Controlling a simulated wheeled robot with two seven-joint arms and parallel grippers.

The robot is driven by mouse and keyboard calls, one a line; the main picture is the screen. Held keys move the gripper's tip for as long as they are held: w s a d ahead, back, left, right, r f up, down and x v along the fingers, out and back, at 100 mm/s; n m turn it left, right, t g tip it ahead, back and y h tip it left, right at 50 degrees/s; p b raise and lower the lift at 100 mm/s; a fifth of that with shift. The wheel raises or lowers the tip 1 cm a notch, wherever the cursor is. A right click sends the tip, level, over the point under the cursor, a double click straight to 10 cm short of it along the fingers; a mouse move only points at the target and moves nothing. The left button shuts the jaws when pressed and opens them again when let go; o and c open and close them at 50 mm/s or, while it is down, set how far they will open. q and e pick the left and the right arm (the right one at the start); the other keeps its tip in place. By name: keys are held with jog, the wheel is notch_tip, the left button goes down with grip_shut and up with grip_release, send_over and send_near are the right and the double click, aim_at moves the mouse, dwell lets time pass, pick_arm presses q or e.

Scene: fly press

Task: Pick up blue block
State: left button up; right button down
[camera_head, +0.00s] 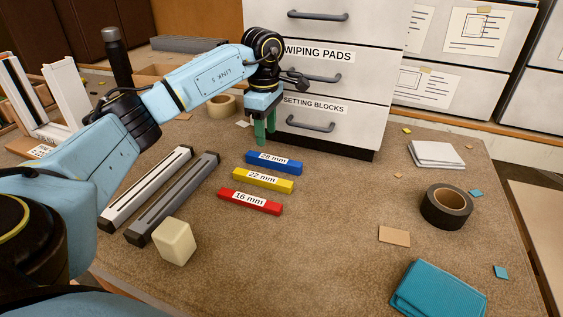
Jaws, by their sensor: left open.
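The blue block (274,162), labelled 28 mm, lies flat on the brown bench. It is the farthest of a row of blocks. The yellow block (263,180), labelled 22 mm, lies in front of it, and the red block (250,201), labelled 16 mm, is nearest. My left gripper (265,142) points down with green fingers just behind the blue block in the picture, near its middle. It is open and holds nothing. Whether the fingertips touch the block is hard to tell. My right gripper is not in view.
A white drawer cabinet (335,85) stands close behind the blue block. Two long bars (172,198) lie left of the blocks, with a cream block (174,241) in front. Black tape (446,207), white pads (436,154) and teal cloth (438,289) lie right. The bench's centre right is mostly clear.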

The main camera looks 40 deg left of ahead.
aim_at(267, 156)
pick_arm(q)
notch_tip(267, 156, down, 7)
jog(key=shift+s+d+f+b, duration=0.1)
jog(key=shift+s+f+b, duration=0.05)
jog(key=shift+b, duration=0.45)
grip_shut()
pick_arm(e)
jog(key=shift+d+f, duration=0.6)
